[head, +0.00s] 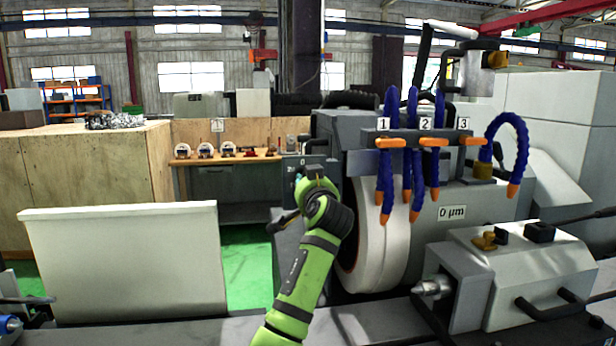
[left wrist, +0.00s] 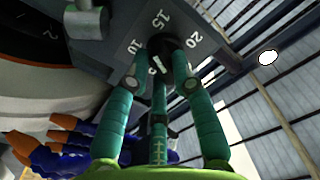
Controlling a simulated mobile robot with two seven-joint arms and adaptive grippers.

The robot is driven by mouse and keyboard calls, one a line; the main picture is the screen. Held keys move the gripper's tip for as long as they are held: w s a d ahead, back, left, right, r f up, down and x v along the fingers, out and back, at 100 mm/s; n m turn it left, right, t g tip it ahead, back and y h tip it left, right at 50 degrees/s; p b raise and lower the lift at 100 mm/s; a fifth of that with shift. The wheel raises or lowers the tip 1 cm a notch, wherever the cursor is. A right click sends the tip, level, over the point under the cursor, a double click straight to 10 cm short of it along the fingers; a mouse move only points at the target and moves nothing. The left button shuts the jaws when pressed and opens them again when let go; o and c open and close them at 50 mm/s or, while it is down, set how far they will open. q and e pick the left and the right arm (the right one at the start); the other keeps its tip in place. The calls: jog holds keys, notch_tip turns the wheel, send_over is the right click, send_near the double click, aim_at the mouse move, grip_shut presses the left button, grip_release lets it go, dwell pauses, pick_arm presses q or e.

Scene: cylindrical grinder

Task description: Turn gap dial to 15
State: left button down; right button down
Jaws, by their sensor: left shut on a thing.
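The gap dial is a small dark round knob (left wrist: 178,62) on a grey panel (left wrist: 112,62) with white numbers 10, 15 and 20 around it, in the left wrist view. My left gripper (left wrist: 172,46) has its teal fingers closed around the knob. A white mark shows between the fingers, but the fingers partly hide it, so I cannot tell the setting. In the head view my left gripper (head: 312,178) is at the grey panel left of the grinding wheel, and the dial is hidden behind it. My right gripper is not in view.
The large grinding wheel (head: 386,235) stands just right of my arm. Blue coolant hoses (head: 413,150) with orange tips hang in front of it, by labels 1, 2 and 3. A pale panel (head: 125,262) stands at left. A wooden bench (head: 225,159) with gauges is behind.

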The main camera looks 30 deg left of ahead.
pick_arm(q)
jog(key=shift+m+p, duration=0.95)
jog(key=shift+m, duration=0.95)
jog(key=c, duration=1)
grip_release()
jog(key=shift+c, duration=0.2)
jog(key=shift+s, duration=0.1)
jog(key=v, duration=1.2)
jog(key=shift+f, duration=0.1)
